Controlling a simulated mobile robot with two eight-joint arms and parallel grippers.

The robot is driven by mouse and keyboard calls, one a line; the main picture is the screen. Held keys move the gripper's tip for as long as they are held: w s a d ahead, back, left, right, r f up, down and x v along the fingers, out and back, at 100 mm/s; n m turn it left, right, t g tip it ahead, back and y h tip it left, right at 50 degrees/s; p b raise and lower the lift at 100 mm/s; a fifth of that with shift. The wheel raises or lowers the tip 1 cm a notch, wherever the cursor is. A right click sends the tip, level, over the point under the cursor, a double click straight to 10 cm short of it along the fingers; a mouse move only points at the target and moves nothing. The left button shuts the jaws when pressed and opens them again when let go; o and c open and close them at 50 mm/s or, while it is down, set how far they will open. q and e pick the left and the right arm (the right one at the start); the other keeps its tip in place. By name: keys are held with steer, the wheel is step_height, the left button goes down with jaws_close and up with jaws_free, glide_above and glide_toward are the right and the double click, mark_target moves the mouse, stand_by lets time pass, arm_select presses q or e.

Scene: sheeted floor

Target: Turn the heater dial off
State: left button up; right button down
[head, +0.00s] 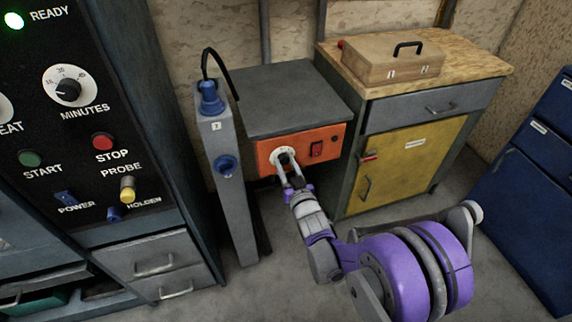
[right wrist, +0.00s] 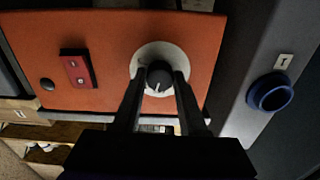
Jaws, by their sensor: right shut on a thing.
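The heater dial is a black knob on a white round plate (head: 278,155), set in the orange front panel (head: 331,151) of a grey-topped unit. In the right wrist view the black knob (right wrist: 159,76) sits between the fingertips, with a white pointer line toward the bottom of the picture. My right gripper (head: 292,174) reaches up to the panel; in its wrist view the gripper (right wrist: 160,82) is shut on the knob, one finger on each side. The knob's scale marks are too small to read. My left gripper is not in view.
A grey post (head: 228,190) with blue connectors and a black cable stands just left of the unit. A red rocker switch (head: 316,149) sits right of the dial. A yellow-door workbench (head: 400,160) stands at right, a control panel (head: 85,150) at left.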

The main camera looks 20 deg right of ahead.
steer(key=shift+n, duration=1.5)
steer(key=shift+c, duration=2.3)
jaws_free()
steer(key=s, duration=1.1)
steer(key=shift+d+p, duration=0.2)
steer(key=shift+p, duration=0.25)
